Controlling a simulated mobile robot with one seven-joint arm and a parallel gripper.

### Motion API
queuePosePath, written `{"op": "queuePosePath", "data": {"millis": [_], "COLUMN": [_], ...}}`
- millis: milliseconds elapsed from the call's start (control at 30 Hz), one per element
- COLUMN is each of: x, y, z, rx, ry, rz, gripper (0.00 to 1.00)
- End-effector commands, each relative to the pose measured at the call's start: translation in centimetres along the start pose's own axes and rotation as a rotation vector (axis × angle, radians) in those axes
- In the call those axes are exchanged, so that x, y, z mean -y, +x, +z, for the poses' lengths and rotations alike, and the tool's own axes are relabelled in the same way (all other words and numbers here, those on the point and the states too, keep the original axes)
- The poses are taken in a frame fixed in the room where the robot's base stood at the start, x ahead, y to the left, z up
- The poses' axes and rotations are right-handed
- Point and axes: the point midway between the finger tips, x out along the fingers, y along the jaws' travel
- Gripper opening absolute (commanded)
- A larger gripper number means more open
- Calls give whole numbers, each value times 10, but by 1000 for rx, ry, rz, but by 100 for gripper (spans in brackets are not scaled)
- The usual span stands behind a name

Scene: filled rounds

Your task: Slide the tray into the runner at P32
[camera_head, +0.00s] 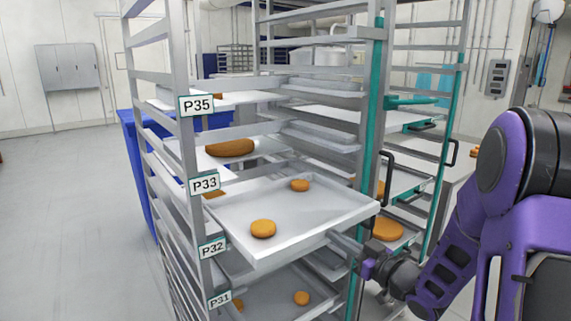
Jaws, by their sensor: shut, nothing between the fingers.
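A light grey tray (318,210) juts out of the front of the metal rack, its near corner toward me. Two small orange-brown rounds lie on it, one near the front (263,228) and one farther back (300,185). The P32 label (212,247) is on the left upright, just left of the tray's near corner. The tray's left edge passes behind that upright, so I cannot tell which runner bears it. My gripper (348,243) is shut and empty, close to the tray's right front edge; I cannot tell whether it touches.
A lower tray (275,309) holds small rounds; a large brown round (230,147) lies higher up. A teal-edged rack (447,150) stands at the right. Open floor (70,220) lies left.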

Motion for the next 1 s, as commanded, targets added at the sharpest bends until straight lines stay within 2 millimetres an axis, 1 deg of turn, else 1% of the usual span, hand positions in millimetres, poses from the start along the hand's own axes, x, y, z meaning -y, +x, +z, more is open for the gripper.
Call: {"op": "queuePosePath", "data": {"millis": [367,1000], "x": [0,0], "y": [1,33], "z": [0,1], "rx": [0,0], "ry": [0,0], "rz": [0,-1], "gripper": [0,0]}}
